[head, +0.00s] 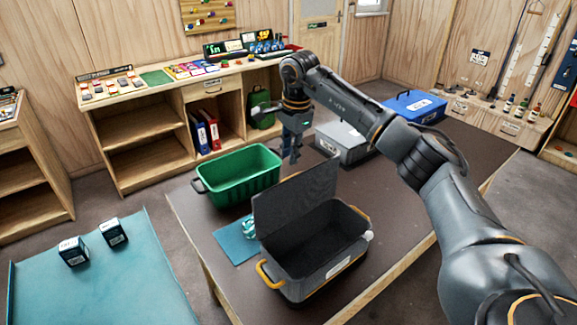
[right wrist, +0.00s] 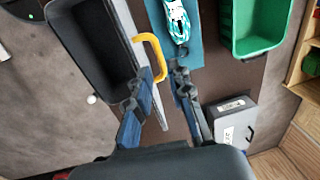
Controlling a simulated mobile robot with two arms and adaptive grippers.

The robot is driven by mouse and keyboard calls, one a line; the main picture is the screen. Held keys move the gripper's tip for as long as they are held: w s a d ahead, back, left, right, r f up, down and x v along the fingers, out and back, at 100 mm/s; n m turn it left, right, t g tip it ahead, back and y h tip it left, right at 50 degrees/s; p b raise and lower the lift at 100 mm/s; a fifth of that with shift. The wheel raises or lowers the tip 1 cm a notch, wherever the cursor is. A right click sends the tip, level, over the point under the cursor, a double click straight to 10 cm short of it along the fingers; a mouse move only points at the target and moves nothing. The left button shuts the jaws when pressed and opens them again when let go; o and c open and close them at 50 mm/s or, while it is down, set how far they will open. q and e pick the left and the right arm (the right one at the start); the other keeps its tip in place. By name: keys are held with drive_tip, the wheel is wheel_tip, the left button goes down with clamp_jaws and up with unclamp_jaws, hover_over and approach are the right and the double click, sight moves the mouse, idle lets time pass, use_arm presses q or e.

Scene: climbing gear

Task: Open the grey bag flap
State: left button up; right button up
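The grey bag (head: 325,255) is a dark, box-shaped container with a yellow handle, standing on the table. Its flap (head: 295,198) stands up from the left long side, and the dark inside shows. In the right wrist view the bag (right wrist: 90,45) is at upper left and the flap is seen nearly edge-on. My right gripper (head: 294,155) is above and behind the flap in the head view. In the right wrist view its fingers (right wrist: 157,88) are spread, with the flap's edge showing between them; I cannot tell contact. My left gripper is not in view.
A green bin (head: 240,172) stands left of the flap. A grey lidded box (head: 343,143) and a blue box (head: 414,105) are behind. A blue mat (head: 232,240) with a teal-white coil (head: 249,227) lies beside the bag. The table (head: 410,215) is clear right of the bag.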

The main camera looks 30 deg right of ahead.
drive_tip(key=r, duration=0.4)
drive_tip(key=shift+s+r, duration=0.35)
drive_tip(key=shift+r, duration=0.05)
